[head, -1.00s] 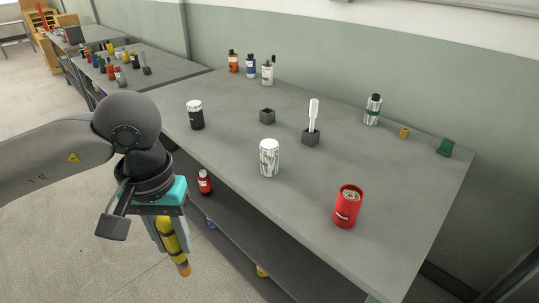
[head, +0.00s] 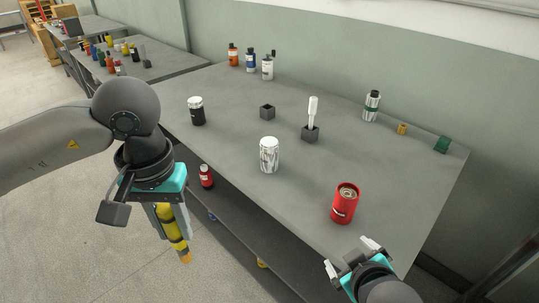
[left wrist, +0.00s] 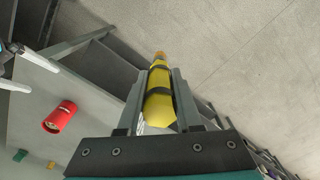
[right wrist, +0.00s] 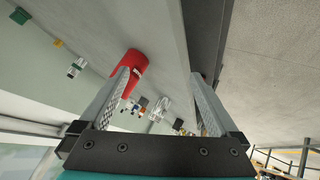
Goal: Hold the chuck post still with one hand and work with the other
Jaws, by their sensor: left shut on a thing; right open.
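My left gripper (head: 173,240) is shut on a yellow tool (head: 168,222) with dark bands and an orange tip. It holds the tool tip-down off the table's front edge; the tool also shows between the fingers in the left wrist view (left wrist: 160,98). A red upright cylinder (head: 344,205) with a tan, ringed top stands near the table's front right. My right gripper (head: 350,257) is open and empty, just in front of that cylinder. In the right wrist view the cylinder (right wrist: 132,66) appears beyond the left finger, apparently outside the jaws. I cannot tell which thing is the chuck post.
On the grey table (head: 220,120) stand a silver can (head: 269,155), a black jar (head: 196,111), a white-handled tool in a dark block (head: 310,133), a small empty block (head: 267,112) and a silver canister (head: 371,106). Several bottles stand at the back. A red bottle (head: 206,176) is on the lower shelf.

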